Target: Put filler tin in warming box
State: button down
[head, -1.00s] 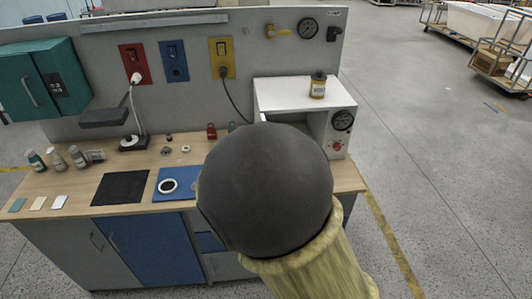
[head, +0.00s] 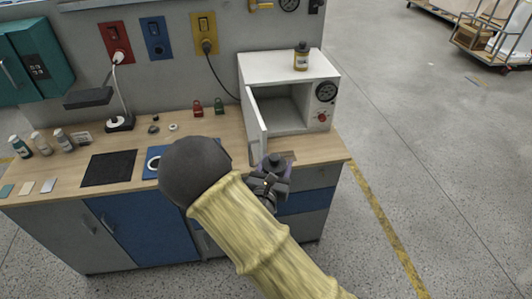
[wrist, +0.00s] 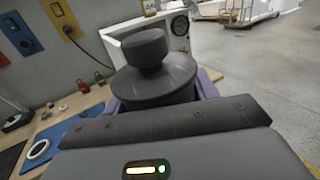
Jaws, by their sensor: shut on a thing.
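My gripper (head: 272,172) is shut on a dark round tin with a knob-like cap (wrist: 152,72), which I take to be the filler tin. The tin is upright between purple fingers, and its lower part is hidden in the wrist view. The warming box (head: 290,72) is a white box on the right end of the bench. Its door (head: 256,125) stands open toward the front left, and the dim inside looks empty. My gripper is in front of the opening, near the bench's front edge, outside the box. The box also shows behind the tin in the wrist view (wrist: 117,45).
A bottle with a yellow label (head: 301,58) stands on top of the box. Red (head: 197,108) and green (head: 219,106) padlock-like items stand left of the door. Open floor is at right.

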jog(key=s+d+f+n+y, duration=0.1)
jog(key=d+f, duration=0.4)
jog(key=f, duration=0.3)
jog(key=s+d+f+y+b, duration=0.1)
jog(key=s+d+f, duration=0.1)
jog(key=d+f, duration=0.4)
jog(key=s+d+f+n+y+b, duration=0.1)
jog(key=d+f, duration=0.4)
jog(key=f, duration=0.6)
jog(key=shift+s+d+f+n+y, duration=0.2)
jog(key=shift+s+n+y, duration=0.1)
jog(key=shift+y, duration=0.2)
